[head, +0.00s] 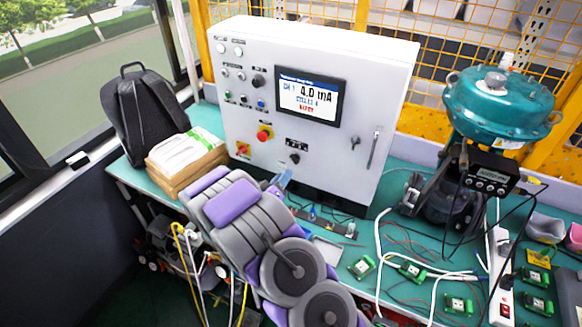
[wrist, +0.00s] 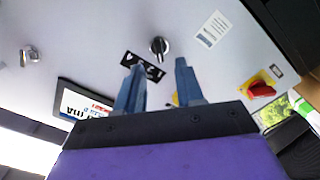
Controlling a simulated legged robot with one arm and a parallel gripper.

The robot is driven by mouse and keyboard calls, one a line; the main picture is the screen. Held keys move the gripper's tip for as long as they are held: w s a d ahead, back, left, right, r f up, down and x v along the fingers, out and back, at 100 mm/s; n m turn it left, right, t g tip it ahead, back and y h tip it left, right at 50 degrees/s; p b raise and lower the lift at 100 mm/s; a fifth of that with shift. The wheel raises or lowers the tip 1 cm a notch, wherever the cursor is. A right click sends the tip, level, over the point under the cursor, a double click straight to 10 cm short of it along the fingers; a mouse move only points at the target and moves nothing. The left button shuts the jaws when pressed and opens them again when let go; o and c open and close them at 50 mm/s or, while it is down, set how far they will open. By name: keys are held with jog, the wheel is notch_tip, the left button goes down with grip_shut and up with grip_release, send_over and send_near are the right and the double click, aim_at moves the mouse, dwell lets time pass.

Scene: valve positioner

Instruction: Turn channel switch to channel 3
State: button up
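The white control cabinet (head: 350,80) stands on the bench. Its screen (head: 311,98) reads CH 1 and 4.0 mA. The channel switch, a dark rotary knob (head: 294,158), is low on the panel below a black label (head: 297,144). In the wrist view the picture is turned over, and the knob (wrist: 159,46) shows with its pale pointer line near the black label (wrist: 143,66). My gripper (wrist: 160,65) is open and empty, its two blue fingers apart and pointing toward the panel around the knob's direction. In the head view my gripper (head: 283,181) is just below and left of the knob, apparently not touching it.
A red emergency button (head: 264,133) and a red-yellow rotary switch (head: 243,149) are left of the knob. A door handle (head: 373,149) is right. A backpack (head: 143,115), a teal valve actuator (head: 500,102), cables and green terminal modules (head: 411,271) occupy the bench.

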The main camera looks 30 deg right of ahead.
aim_at(294, 162)
jog(key=x, duration=0.7)
jog(key=shift+b, duration=0.35)
jog(key=shift+s, duration=0.1)
jog(key=shift+c, duration=0.2)
grip_shut()
